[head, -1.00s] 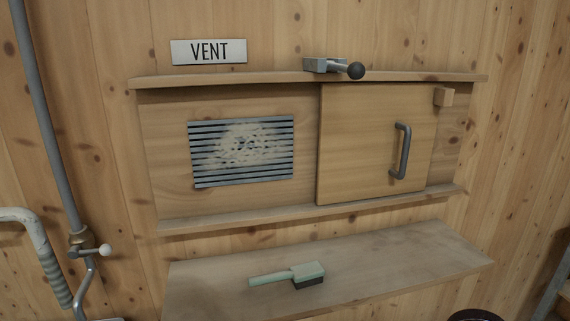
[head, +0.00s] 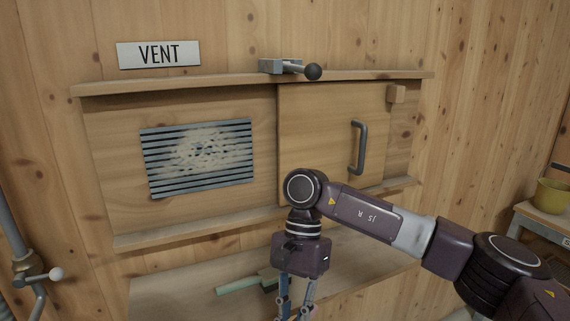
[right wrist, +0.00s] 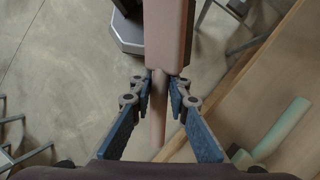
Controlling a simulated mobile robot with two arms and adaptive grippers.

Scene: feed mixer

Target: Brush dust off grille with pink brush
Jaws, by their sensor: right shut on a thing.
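The grille (head: 165,180) is a dark slatted vent in the wooden wall, with pale dust (head: 205,145) spread over its middle and upper slats. My right gripper (head: 294,308) points down in front of the shelf, right of and below the grille and apart from it. In the right wrist view, my right gripper (right wrist: 159,95) is shut on the narrow handle of the pink brush (right wrist: 167,40), whose wider block extends toward the top edge. Its bristles cannot be made out. My left gripper is not in view.
A sliding wooden panel (head: 315,130) with a grey handle (head: 358,148) is right of the grille. A latch with a black knob (head: 313,72) projects above. The grille's front is clear.

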